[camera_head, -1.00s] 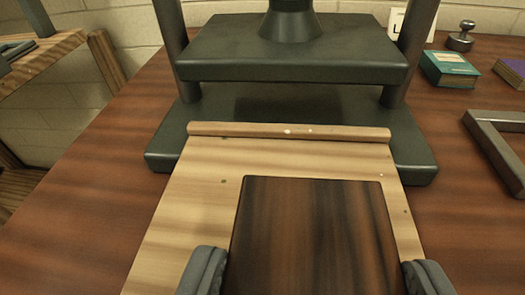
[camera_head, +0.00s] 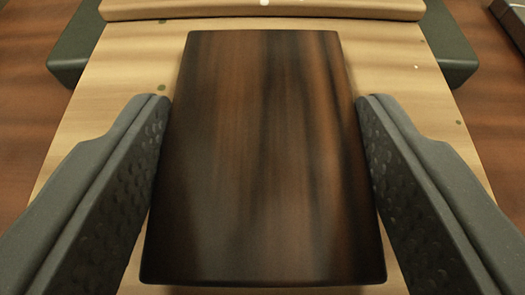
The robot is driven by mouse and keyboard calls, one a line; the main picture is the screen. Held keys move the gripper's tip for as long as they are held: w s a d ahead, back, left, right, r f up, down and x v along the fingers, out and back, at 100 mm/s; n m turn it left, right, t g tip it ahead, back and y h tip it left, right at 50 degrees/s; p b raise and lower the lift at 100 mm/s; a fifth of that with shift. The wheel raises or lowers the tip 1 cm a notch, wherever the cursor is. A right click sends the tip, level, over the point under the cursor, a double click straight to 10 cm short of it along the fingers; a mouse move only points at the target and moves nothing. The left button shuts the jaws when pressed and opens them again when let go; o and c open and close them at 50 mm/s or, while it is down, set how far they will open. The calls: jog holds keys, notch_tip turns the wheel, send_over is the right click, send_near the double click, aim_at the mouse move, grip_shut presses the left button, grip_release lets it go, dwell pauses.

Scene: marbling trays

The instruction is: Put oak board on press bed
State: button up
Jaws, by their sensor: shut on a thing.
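A dark brown board (camera_head: 262,200) with streaked grain fills the middle of the view. It lies over a pale wood board (camera_head: 85,120) with a raised strip (camera_head: 262,8) across its far end. My gripper (camera_head: 262,110) is shut on the dark brown board, one finger along each long side. Whether the dark board touches the pale one cannot be told. Dark grey corners of the press bed (camera_head: 450,45) show left and right of the pale board, whose far end hides the middle of the bed. Which board is oak is not clear.
A dark metal piece (camera_head: 510,20) shows at the upper right edge. The upper part of the press is out of view now.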

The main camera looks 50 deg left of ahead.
jog(key=shift+f, duration=0.15)
jog(key=o, duration=1)
jog(key=shift+s+d+r, duration=0.25)
jog(key=shift+d+r, duration=0.15)
jog(key=v, duration=1.1)
jog(key=shift+f, duration=0.1)
